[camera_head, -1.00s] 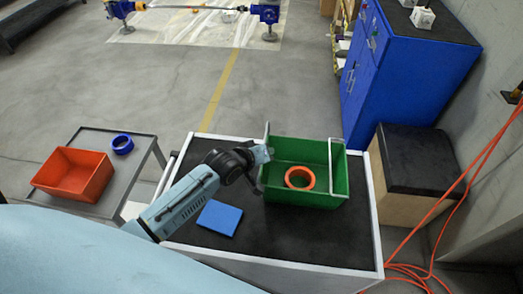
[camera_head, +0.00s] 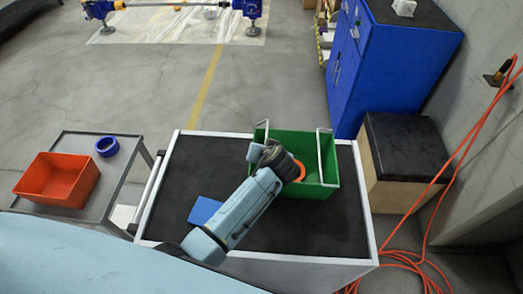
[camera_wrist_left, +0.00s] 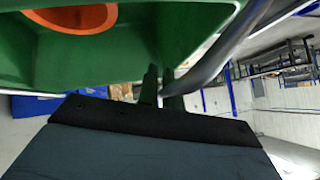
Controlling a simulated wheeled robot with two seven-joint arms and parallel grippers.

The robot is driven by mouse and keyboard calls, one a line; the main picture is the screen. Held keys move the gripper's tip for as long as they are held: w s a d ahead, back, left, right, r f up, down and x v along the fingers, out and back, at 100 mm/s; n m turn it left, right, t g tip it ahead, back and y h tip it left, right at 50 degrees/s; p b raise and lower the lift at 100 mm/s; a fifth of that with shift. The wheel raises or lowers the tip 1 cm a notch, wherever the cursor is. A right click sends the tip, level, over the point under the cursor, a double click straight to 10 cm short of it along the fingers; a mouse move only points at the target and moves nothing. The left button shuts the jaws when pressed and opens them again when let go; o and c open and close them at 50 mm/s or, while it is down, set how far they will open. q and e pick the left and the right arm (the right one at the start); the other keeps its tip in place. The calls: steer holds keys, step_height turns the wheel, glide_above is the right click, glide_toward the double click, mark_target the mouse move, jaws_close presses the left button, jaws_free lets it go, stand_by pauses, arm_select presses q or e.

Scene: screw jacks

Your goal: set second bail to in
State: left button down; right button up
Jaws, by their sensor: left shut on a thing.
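The green crate (camera_head: 330,192) stands on the cart top, with an orange ring (camera_head: 300,168) inside. It has two thin grey bails. The right bail (camera_head: 320,150) runs across the crate's right part. The left bail (camera_head: 266,128) is at the left end, partly hidden by my arm. My left gripper (camera_head: 262,153) is at that left end, over the rim. In the left wrist view its fingers (camera_wrist_left: 162,90) are shut on the grey bail bar (camera_wrist_left: 215,62), beside the green wall. My right gripper is not in view.
A blue plate (camera_head: 204,210) lies on the black cart top (camera_head: 300,240), partly under my arm. A side table at left holds an orange bin (camera_head: 58,180) and blue ring (camera_head: 107,147). A dark-topped box (camera_head: 405,145) and blue cabinet (camera_head: 350,80) stand right.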

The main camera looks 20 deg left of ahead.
arm_select(q)
steer(key=shift+d+f+m+y+b, duration=0.15)
steer(key=shift+f+m+y+b, duration=0.3)
steer(key=shift+y+b, duration=0.4)
steer(key=shift+d+f+m+y+b, duration=0.1)
steer(key=shift+f+m+y+b, duration=0.2)
steer(key=shift+m+y+b, duration=0.4)
steer(key=shift+y, duration=0.25)
steer(key=c, duration=1.6)
jaws_free()
steer(key=shift+o, duration=0.2)
steer(key=p+v, duration=0.5)
steer(key=v, duration=0.8)
steer(key=shift+d+r, duration=0.15)
steer(key=shift+r, duration=0.1)
